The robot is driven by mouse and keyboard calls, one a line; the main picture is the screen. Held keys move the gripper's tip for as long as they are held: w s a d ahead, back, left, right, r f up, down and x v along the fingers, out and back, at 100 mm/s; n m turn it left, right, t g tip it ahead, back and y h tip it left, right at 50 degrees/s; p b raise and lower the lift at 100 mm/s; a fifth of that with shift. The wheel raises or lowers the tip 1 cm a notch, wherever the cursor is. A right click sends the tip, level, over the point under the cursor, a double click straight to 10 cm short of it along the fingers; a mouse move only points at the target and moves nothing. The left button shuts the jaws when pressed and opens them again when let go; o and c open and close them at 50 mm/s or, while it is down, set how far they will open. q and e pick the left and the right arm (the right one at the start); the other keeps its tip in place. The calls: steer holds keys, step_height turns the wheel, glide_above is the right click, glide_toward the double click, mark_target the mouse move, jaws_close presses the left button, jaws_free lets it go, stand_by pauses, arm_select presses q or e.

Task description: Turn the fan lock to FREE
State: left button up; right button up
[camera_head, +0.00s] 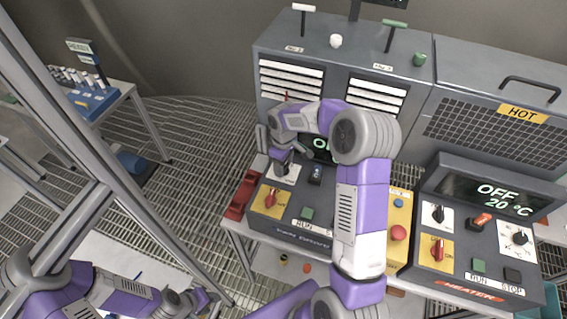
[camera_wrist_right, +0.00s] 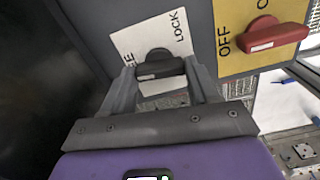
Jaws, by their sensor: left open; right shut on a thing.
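The fan lock is a black knob (camera_wrist_right: 160,66) on a white label (camera_wrist_right: 128,45) in the right wrist view. LOCK is printed at the label's upper right, and the end of a word, EE, shows at its left. The knob's bar lies nearly level across the picture, with a pale mark on its left part. My right gripper (camera_wrist_right: 162,78) is shut on the knob, one finger at each end of the bar. In the head view my right gripper (camera_head: 283,160) reaches the left control box and mostly hides the knob. My left gripper (camera_head: 187,301) is open and empty, low at the left.
A red switch (camera_wrist_right: 270,36) on a yellow OFF plate sits right beside the lock. The heater box (camera_head: 470,225) stands at the right, with a yellow panel and red button (camera_head: 398,233) between. A steel post (camera_head: 120,150) and rack (camera_head: 85,95) are at left.

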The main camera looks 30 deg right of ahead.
steer(key=shift+r+n, duration=0.1)
steer(key=shift+n, duration=0.6)
steer(key=shift+d, duration=0.1)
steer(key=o, duration=1.1)
steer(key=shift+c, duration=0.2)
step_height(320, 180, up, 8)
steer(key=shift+f, duration=0.25)
